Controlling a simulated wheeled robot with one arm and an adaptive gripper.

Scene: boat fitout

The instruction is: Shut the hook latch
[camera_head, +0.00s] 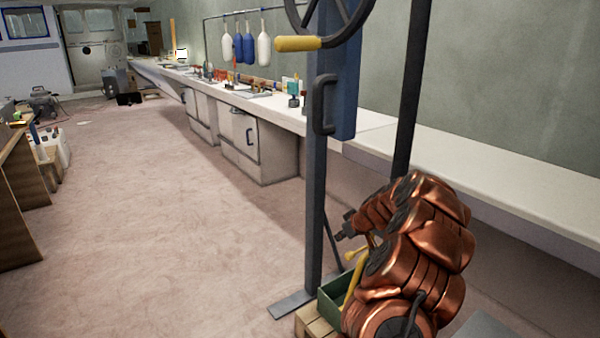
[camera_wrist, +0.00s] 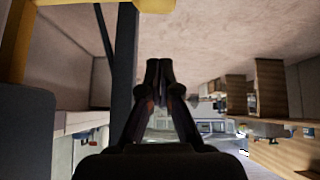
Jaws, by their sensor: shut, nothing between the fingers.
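I cannot make out a hook latch in either view. My gripper (camera_head: 346,230) is low beside the dark upright post, in front of my copper-coloured arm in the head view. In the wrist view its two dark fingers (camera_wrist: 159,68) come together at the tips, with nothing between them. The post (camera_head: 317,180) carries a dark pull handle (camera_head: 323,104) and a blue panel (camera_head: 343,75). A dark wheel with a yellow grip (camera_head: 297,43) is at its top. The post also shows beside the fingers in the wrist view (camera_wrist: 124,70).
A long white bench (camera_head: 480,170) runs along the right wall, with cabinets (camera_head: 255,150) below it. A green box (camera_head: 335,305) on a wooden pallet stands by the post foot. A wooden unit (camera_head: 18,195) is at left. The carpet between (camera_head: 150,220) is mostly clear.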

